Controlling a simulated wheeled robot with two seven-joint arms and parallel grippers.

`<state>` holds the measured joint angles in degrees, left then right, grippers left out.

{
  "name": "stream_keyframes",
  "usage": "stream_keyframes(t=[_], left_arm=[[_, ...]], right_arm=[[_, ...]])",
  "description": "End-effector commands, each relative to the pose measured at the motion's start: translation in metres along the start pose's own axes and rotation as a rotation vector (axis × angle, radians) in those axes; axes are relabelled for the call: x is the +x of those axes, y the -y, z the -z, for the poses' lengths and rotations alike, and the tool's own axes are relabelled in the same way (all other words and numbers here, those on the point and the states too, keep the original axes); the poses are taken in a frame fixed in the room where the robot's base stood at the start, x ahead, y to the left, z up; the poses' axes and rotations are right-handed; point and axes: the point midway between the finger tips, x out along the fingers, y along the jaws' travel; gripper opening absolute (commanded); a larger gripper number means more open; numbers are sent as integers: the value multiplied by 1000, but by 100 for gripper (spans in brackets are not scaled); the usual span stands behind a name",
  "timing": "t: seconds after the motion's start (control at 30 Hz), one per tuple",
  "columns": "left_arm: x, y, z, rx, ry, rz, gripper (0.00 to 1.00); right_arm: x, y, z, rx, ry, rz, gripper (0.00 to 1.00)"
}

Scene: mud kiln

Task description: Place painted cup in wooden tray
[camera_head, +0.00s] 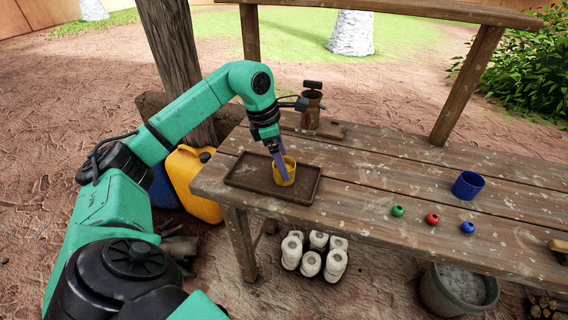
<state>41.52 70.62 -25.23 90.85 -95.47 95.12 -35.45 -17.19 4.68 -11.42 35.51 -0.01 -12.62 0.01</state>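A yellow painted cup (289,174) is upright over the dark wooden tray (248,181) on the left end of the bench, within the tray's rim. My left gripper (281,172) reaches down at the cup, with a finger against its near wall. The cup hides part of the fingers, so I cannot tell whether they are closed on its wall. I also cannot tell whether the cup's base touches the tray floor. My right gripper is not in view. A blue cup (467,186) stands upright at the right of the bench.
Green (397,211), red (432,218) and blue (467,227) balls lie on the bench's right half. A brown container (311,110) stands behind the tray. A yellow jerrycan (193,183) is left of the bench. White jars (312,262) and a grey bucket (458,287) are below.

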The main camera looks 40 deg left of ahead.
Motion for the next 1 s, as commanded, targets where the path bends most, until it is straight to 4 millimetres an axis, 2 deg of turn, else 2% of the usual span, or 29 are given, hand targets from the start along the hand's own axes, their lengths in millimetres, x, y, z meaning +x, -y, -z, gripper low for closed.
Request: stream_keyframes(t=[0.2, 0.3, 0.4, 1.0], left_arm=[[-64, -1, -2, 0, 5, -5, 100], [-86, -1, -1, 0, 4, -3, 100], [-98, 0, -1, 1, 2, -1, 100], [-100, 0, 0, 0, 0, 1, 100]], right_arm=[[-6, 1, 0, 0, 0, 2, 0], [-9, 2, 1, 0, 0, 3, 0], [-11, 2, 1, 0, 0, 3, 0], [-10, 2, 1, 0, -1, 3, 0]])
